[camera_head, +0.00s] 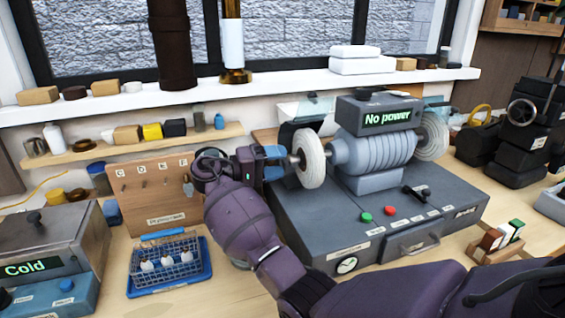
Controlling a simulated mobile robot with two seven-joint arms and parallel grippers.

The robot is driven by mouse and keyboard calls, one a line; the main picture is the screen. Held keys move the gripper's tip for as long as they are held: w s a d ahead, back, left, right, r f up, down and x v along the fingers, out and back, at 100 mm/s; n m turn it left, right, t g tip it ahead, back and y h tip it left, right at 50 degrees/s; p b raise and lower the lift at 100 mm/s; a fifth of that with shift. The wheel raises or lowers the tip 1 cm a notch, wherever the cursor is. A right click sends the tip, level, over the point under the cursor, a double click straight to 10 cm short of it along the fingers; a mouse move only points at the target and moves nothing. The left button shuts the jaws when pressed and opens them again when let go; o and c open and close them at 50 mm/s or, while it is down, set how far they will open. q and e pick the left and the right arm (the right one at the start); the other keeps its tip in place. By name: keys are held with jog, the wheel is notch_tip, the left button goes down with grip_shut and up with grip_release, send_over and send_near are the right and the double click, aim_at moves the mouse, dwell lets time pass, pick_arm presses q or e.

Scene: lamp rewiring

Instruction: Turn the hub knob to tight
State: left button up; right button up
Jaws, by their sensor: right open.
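The bench machine (375,150) has a grey ribbed motor body with a pale wheel at each end. A small hub knob (295,159) shows at the outer face of the left wheel (311,158). My right gripper (275,162) is open, beside the left wheel, with its fingertips pointing right at the hub. It is at or very close to the knob; whether it touches cannot be told. The knob is partly hidden by the fingers, and no tight mark can be read. My left gripper is not in view.
A display on the machine (388,118) reads "No power". Its base (400,232) carries green and red buttons. A blue tray (190,285) with a wire rack, a hook board (155,190) and a box reading "Cold" (45,240) stand left. Small blocks (495,238) stand right.

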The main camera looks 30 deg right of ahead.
jog(key=b+v, duration=0.1)
jog(key=v, duration=0.8)
